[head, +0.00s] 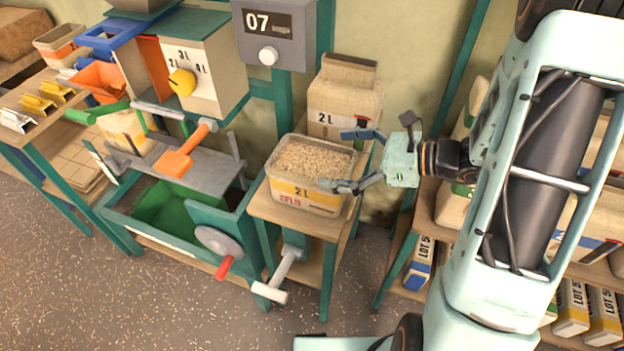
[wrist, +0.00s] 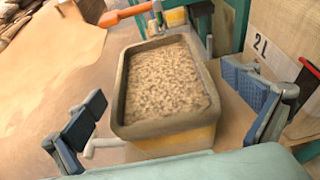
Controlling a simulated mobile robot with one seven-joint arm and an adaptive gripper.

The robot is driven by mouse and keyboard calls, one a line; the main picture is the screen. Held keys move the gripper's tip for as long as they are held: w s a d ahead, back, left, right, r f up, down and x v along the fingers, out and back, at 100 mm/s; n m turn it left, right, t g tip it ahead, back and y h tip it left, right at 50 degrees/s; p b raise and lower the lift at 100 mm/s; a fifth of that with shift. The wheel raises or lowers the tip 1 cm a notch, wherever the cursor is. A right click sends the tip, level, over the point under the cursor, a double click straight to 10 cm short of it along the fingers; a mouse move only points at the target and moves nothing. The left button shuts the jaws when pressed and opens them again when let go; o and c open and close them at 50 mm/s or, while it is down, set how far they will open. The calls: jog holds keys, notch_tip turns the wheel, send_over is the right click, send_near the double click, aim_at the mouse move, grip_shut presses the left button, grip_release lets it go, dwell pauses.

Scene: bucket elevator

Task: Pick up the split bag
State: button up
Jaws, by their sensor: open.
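A tan paper bag (head: 345,98) marked 2 L, with a folded top, stands behind the tub; part of it also shows at the right of the wrist view (wrist: 285,40). I cannot make out a split on it. More tan bags (head: 456,205) stand on the right shelf, partly hidden by my arm. My gripper (head: 335,160) is open and empty at the right side of a tub of pellets (head: 290,194). In the wrist view the tub (wrist: 165,140) lies between the spread fingers, apart from them; the upper finger in the head view is near the bag's front.
The tub stands on a small wooden stand (head: 272,208). Left of it are a green-framed bin (head: 165,205) with a handwheel (head: 218,240) and an orange scoop (head: 182,152). A grey display box (head: 270,35) reading 07 hangs above. Floor in front is clear.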

jog(key=x, duration=0.5)
jog(key=shift+s+a+f, duration=0.15)
jog(key=shift+f, duration=0.05)
jog(key=c, duration=2)
jog(key=shift+r, duration=0.15)
